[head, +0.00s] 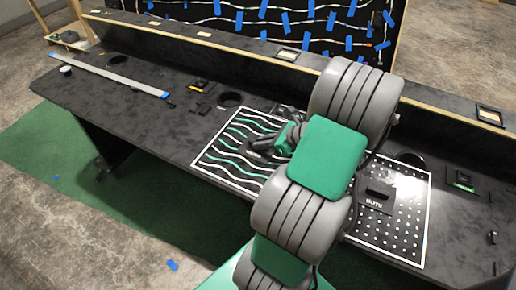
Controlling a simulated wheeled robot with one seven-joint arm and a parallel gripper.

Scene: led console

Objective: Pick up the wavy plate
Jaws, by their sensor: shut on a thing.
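The wavy plate (228,158) is a dark panel with a white border and wavy white and green lines. It lies at the middle of the black console in the head view and looks flat; I cannot tell whether it is lifted. My gripper (262,150) is over the plate's right part, shut on it. The exact contact is small and dark, and my arm hides the plate's right side.
A dotted panel (408,215) with a dark "BOTS" block (376,196) lies to the right, partly behind my arm. The black console (150,128) has round holes and a raised back ledge. A long light strip (110,75) lies at the left.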

